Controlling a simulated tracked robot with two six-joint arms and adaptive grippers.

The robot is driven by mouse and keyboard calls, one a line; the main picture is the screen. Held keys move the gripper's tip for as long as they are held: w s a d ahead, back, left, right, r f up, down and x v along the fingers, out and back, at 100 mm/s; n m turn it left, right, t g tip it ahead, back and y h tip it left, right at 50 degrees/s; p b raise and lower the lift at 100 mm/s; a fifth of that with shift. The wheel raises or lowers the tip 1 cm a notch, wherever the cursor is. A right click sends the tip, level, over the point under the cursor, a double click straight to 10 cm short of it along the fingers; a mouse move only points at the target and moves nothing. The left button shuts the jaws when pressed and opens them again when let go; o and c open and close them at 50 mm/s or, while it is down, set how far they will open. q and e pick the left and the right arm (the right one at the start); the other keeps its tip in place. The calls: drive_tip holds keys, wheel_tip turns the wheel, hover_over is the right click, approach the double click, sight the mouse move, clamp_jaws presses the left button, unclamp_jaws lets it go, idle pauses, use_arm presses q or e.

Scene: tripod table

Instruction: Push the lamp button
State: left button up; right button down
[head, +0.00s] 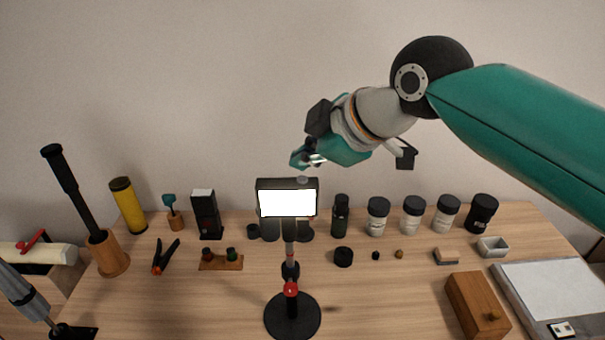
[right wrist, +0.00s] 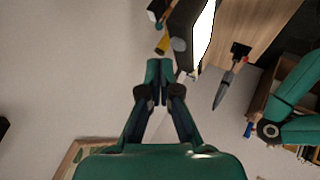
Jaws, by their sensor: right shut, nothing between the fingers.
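The lamp stands on the table, with a round black base (head: 292,318), a thin post and a black rectangular head whose white panel (head: 287,203) is bright. A small grey round piece, which looks like the button (head: 302,181), sits on top of the head. In the right wrist view the lamp head (right wrist: 183,22) is at the top, with a grey round end (right wrist: 179,44) near my fingertips. My right gripper (head: 308,160) is shut and empty, just above the lamp head; its fingertips (right wrist: 159,66) meet. A small gap seems to separate them from the button. My left gripper is out of view.
A row of dark-lidded jars (head: 377,216) and bottles stands behind the lamp. A wooden box (head: 478,306) and a grey tray (head: 512,290) are at right.

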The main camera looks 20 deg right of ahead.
sight(304, 180)
wheel_tip(304, 180, up, 6)
drive_tip(key=p, duration=0.4)
drive_tip(key=shift+f+p, duration=0.15)
drive_tip(key=shift+p, duration=0.15)
drive_tip(key=shift+f, duration=0.1)
